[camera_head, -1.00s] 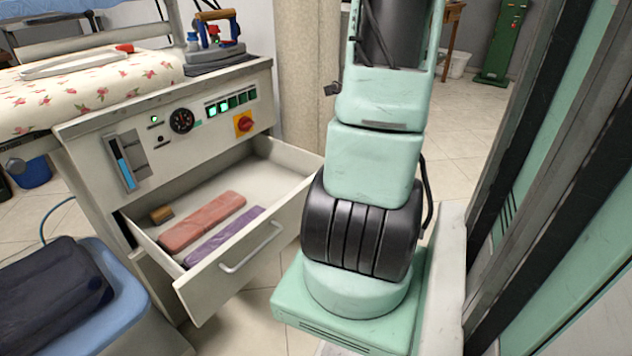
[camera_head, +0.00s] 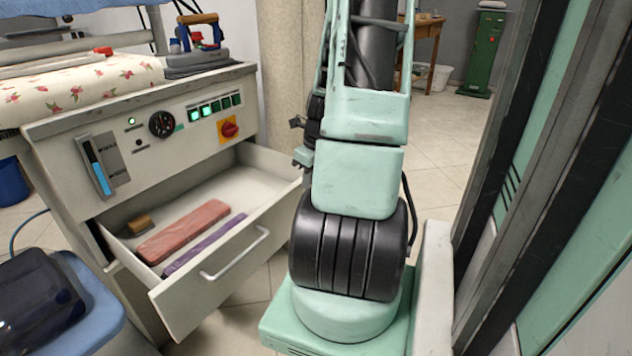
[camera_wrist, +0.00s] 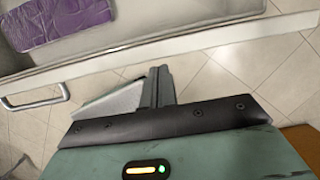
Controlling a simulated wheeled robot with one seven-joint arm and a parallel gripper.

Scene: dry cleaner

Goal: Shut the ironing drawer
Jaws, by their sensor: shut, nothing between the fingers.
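The ironing drawer (camera_head: 222,282) stands pulled out from the front of the ironing unit (camera_head: 185,150), with a bar handle (camera_head: 236,254) on its front. Inside lie a pink-red bundle (camera_head: 183,230), a purple packet (camera_head: 205,243) and a small brown block (camera_head: 138,226). In the wrist view, my gripper (camera_wrist: 160,72) is shut and empty. Its fingers are just outside the drawer's front edge (camera_wrist: 150,50), to the right of the handle (camera_wrist: 35,100); I cannot tell whether they touch it.
An iron (camera_head: 200,40) stands on the unit beside a flowered ironing cover (camera_head: 80,85). A blue bin with dark cloth (camera_head: 90,310) stands at lower left. A green and black frame (camera_head: 520,150) runs close along the right.

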